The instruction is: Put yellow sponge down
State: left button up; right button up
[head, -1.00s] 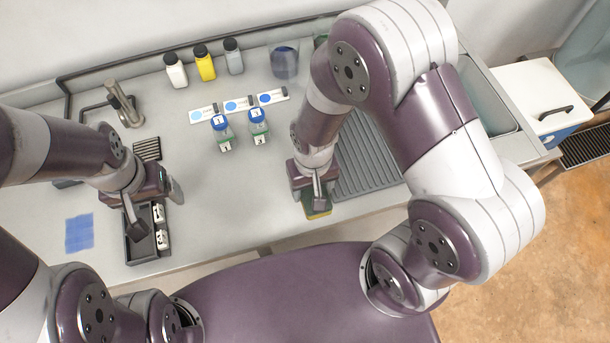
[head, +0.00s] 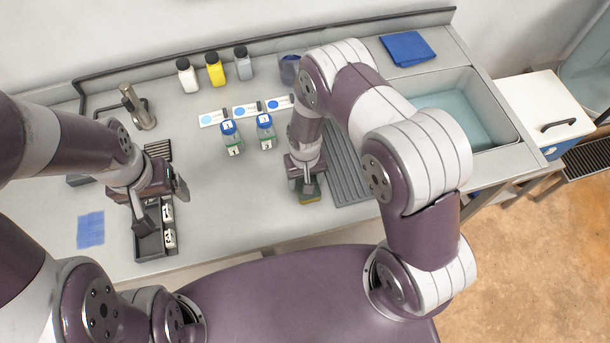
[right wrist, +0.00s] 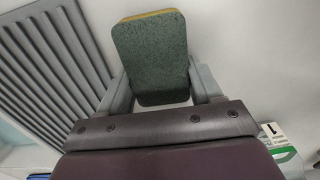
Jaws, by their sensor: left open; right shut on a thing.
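The yellow sponge (head: 311,197) has a green scouring face and shows under my right gripper (head: 308,188) in the head view. In the right wrist view the sponge (right wrist: 150,58) fills the space between the two fingers of my right gripper (right wrist: 160,85), green face toward the camera, a thin yellow edge at its far end. My right gripper is shut on it, over the counter just left of the ribbed drainboard. I cannot tell whether the sponge touches the counter. My left gripper (head: 160,210) is open, above a dark tray (head: 150,246) holding small white labelled pieces.
Two blue-capped bottles (head: 265,131) stand left of my right gripper, with white cards (head: 247,110) behind. The ribbed drainboard (head: 346,165) and sink (head: 462,115) lie to the right. A blue cloth (head: 407,48) lies behind the sink. The counter's middle is clear.

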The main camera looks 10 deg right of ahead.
jog(key=shift+f+b, duration=0.3)
jog(key=o, duration=1)
jog(key=shift+s+r, duration=0.15)
jog(key=shift+s, duration=0.05)
